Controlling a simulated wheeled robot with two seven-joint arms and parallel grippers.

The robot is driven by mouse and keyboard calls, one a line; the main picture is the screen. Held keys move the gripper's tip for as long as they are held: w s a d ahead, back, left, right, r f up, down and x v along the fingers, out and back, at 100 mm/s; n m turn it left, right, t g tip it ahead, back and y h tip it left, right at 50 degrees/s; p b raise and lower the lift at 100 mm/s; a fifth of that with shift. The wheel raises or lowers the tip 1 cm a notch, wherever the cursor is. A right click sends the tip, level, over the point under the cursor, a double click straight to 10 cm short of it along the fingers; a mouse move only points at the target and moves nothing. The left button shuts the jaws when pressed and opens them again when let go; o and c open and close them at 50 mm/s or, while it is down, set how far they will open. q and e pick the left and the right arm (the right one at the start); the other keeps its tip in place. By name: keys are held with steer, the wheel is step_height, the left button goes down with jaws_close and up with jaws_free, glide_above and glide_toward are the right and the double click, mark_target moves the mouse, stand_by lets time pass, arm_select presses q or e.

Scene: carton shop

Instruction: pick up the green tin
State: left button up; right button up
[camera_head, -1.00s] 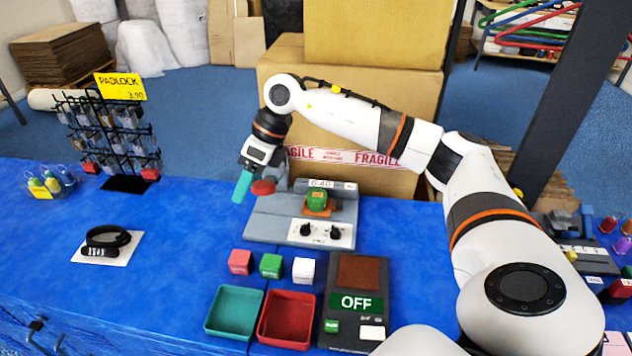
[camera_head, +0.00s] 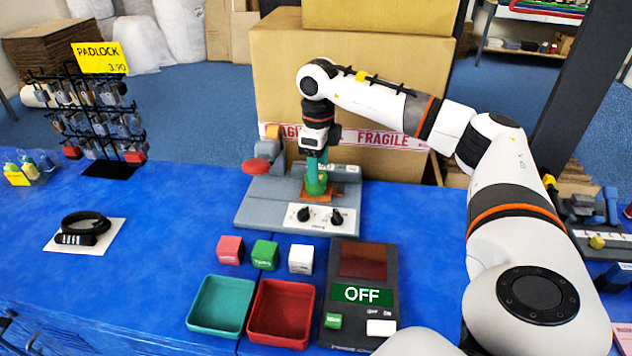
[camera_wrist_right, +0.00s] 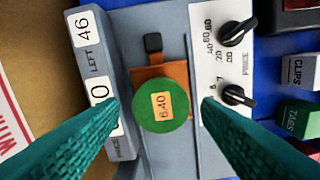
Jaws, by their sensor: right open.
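The green tin (camera_head: 315,184) stands upright on an orange-brown pad of the grey labelling machine (camera_head: 265,205). In the right wrist view the tin (camera_wrist_right: 176,117) is seen from above, with an orange label reading 6.40 on its lid. My right gripper (camera_head: 316,170) points down directly over the tin. Its two teal fingers (camera_wrist_right: 160,125) are apart, one to each side of the tin in the wrist view, with visible gaps. I cannot tell how far down the fingers reach beside the tin. My left gripper is in neither view.
In front are several small blocks, a teal tray (camera_head: 221,331), a red tray (camera_head: 282,340) and a dark OFF device (camera_head: 361,270). A large carton (camera_head: 280,70) stands behind; a padlock rack (camera_head: 88,120) is at left.

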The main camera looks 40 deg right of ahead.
step_height(320, 180, down, 4)
steer(key=shift+a+f, duration=0.1)
steer(key=shift+f, duration=0.15)
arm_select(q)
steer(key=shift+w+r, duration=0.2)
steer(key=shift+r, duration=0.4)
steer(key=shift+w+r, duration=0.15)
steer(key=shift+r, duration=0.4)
arm_select(e)
steer(key=shift+c, duration=0.4)
steer(key=shift+w+r, duration=0.1)
steer(key=c, duration=0.8)
